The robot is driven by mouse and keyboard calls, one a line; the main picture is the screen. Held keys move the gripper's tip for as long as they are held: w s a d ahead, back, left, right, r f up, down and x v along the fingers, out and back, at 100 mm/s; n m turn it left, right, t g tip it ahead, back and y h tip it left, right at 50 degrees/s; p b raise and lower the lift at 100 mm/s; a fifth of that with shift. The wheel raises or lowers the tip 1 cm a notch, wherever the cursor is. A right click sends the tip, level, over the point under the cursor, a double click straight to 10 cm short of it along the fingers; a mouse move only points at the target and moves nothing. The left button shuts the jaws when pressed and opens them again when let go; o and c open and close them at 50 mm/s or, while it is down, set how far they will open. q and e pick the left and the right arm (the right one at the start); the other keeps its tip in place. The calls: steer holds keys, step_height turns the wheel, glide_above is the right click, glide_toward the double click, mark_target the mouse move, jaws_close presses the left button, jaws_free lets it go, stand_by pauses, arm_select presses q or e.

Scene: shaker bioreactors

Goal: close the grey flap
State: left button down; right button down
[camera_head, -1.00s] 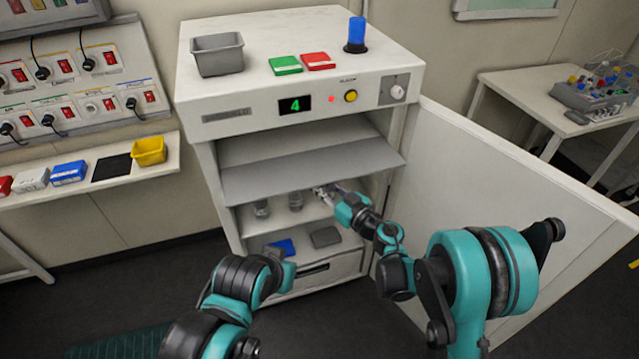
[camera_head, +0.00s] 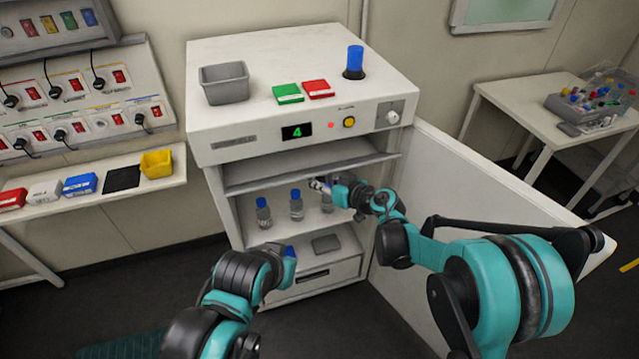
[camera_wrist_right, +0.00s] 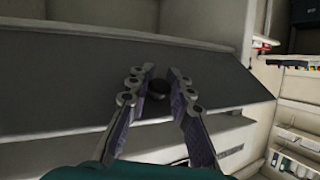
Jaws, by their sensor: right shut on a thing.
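The grey flap (camera_head: 310,178) is at the top of the open front of the white cabinet, seen nearly edge-on in the head view. In the right wrist view the flap (camera_wrist_right: 80,85) spans the picture as a dark grey panel. A small dark round knob (camera_wrist_right: 157,88) on it sits between my right fingers. My right gripper (camera_head: 318,184) is shut on this knob; it also shows in the right wrist view (camera_wrist_right: 158,92). My left arm is low in front of the cabinet, and its gripper fingers do not show.
Several blue-capped bottles (camera_head: 296,205) stand on the shelf below the flap. The white cabinet door (camera_head: 480,200) is swung open to the right, beside my right arm. A grey bin (camera_head: 224,84), green and red boxes and a blue cylinder (camera_head: 355,62) are on top.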

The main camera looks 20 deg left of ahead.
mark_target(314, 171)
steer(key=w+a+r, duration=0.1)
steer(key=w+a+r+p, duration=0.1)
steer(key=w+r, duration=0.1)
steer(key=w+a+r+p, duration=0.1)
steer(key=r, duration=0.1)
steer(key=shift+w, duration=0.4)
steer(key=c, duration=2.1)
jaws_free()
steer(key=shift+s+d+r, duration=0.15)
steer(key=shift+s+r, duration=0.05)
steer(key=shift+r, duration=0.05)
steer(key=o, duration=0.6)
steer(key=shift+s+d+r, duration=0.15)
steer(key=shift+s, duration=0.2)
steer(key=shift+o, duration=0.8)
steer(key=shift+w+f, duration=0.25)
steer(key=shift+f, duration=0.1)
steer(key=shift+s+r, duration=0.15)
steer(key=v, duration=1.1)
steer(key=shift+d, duration=0.35)
steer(key=shift+s+r, duration=0.1)
steer(key=shift+r, duration=0.05)
